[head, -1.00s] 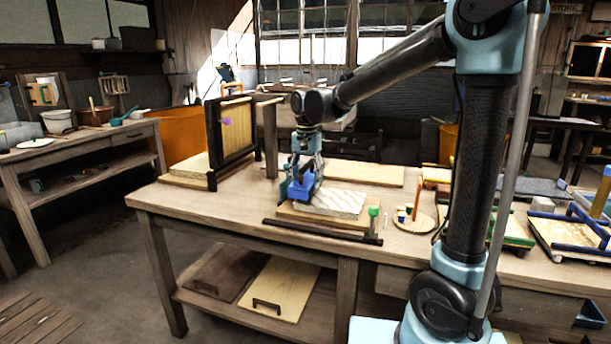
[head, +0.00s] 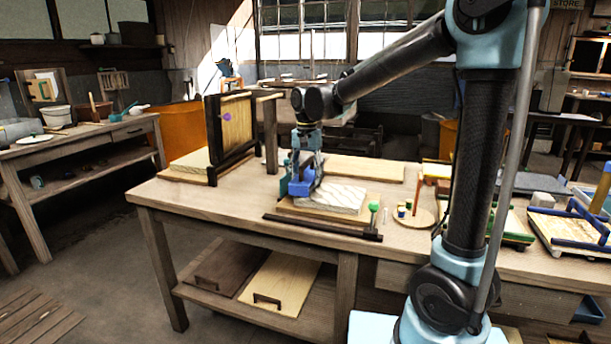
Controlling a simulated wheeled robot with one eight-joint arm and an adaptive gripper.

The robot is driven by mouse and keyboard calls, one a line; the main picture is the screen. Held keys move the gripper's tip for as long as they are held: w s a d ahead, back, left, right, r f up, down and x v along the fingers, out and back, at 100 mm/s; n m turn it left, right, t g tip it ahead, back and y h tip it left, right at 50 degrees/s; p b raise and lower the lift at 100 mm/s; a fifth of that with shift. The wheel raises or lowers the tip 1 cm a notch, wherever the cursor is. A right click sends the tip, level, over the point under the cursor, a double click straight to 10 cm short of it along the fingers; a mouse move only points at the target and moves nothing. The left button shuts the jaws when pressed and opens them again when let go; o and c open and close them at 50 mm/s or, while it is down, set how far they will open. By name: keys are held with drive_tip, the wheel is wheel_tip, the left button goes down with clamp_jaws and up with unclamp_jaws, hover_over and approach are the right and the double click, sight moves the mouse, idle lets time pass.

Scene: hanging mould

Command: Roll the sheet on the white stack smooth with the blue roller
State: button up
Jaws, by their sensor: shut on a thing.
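The white stack (head: 334,198) lies on a wooden board on the workbench, and its top shows a faint wavy pattern. I cannot tell the sheet apart from the stack's top. The blue roller (head: 301,187) is at the stack's left end. My gripper (head: 306,172) points down over that end and is shut on the blue roller. The fingertips are partly hidden, and I cannot tell whether the roller presses on the sheet.
An upright framed screen (head: 232,125) stands left of the stack. A dark bar (head: 318,228) lies along the bench front, with a green-topped peg (head: 374,207) at its right. A round wooden tray (head: 415,219) with small pots is to the right.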

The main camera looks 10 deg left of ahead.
drive_tip(key=shift+f, duration=0.35)
idle(0.3)
drive_tip(key=shift+s+d, duration=0.15)
drive_tip(key=shift+d, duration=0.95)
drive_tip(key=shift+d, duration=0.1)
drive_tip(key=shift+s+d+f, duration=0.1)
drive_tip(key=shift+s+d, duration=0.05)
drive_tip(key=shift+d, duration=0.8)
drive_tip(key=shift+c, duration=1.4)
drive_tip(key=shift+s+d, duration=0.15)
drive_tip(key=shift+d, duration=0.9)
drive_tip(key=shift+s+d, duration=0.15)
drive_tip(key=shift+d, duration=0.65)
drive_tip(key=shift+s+d, duration=0.15)
drive_tip(key=shift+d, duration=1.25)
